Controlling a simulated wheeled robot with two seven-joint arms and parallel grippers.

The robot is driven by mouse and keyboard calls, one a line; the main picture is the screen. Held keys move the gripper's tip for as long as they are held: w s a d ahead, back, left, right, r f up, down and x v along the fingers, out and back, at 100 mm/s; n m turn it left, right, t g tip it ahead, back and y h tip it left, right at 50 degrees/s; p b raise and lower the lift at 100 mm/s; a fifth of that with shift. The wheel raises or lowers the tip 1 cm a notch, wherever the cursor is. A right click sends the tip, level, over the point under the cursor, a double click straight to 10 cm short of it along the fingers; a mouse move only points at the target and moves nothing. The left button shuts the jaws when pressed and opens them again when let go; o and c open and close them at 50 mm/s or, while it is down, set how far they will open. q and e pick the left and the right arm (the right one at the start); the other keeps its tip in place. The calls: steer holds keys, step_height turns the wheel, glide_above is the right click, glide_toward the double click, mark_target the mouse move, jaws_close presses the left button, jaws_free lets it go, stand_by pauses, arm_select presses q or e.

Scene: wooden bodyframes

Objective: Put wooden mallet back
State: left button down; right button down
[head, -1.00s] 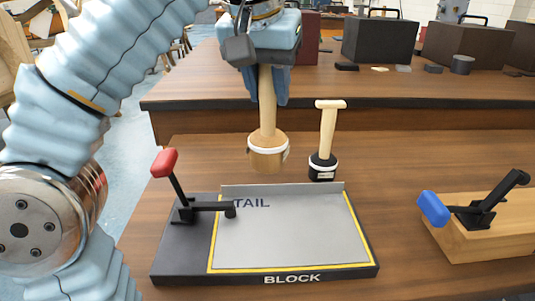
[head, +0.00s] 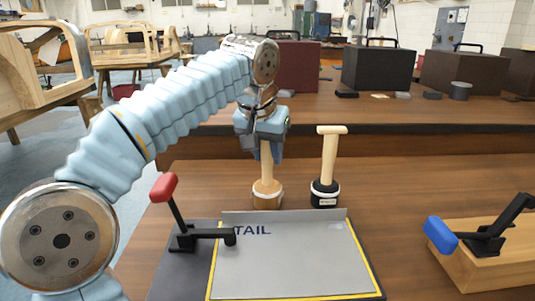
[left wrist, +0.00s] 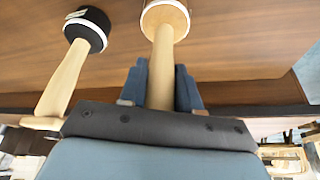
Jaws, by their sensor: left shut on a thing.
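The wooden mallet (head: 267,192) has a pale wooden head with a white band. It hangs upright, head down, from my left gripper (head: 263,145), which is shut on its handle. Its head is at or close to the tabletop, but I cannot tell whether it touches. In the left wrist view, the fingers (left wrist: 160,90) close around the handle, and the mallet head (left wrist: 166,14) is cut by the top edge. A black-headed mallet (head: 325,192) with a wooden handle stands just to the right, apart from it. My right gripper is not in view.
In front lies a grey plate (head: 295,255) with yellow edging and a red-handled clamp (head: 164,187). A wooden block with a blue-handled clamp (head: 440,235) is at right. Another bench (head: 420,115) with dark boxes stands behind. Tabletop right of the black-headed mallet is clear.

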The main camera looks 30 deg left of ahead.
arm_select(q)
steer(key=shift+f, duration=0.2)
steer(key=c, duration=0.8)
jaws_free()
steer(key=shift+r, duration=0.1)
steer(key=shift+r, duration=0.25)
steer(key=p+v, duration=0.1)
steer(key=v, duration=1)
steer(key=shift+s+r, duration=0.25)
steer(key=shift+r, duration=0.1)
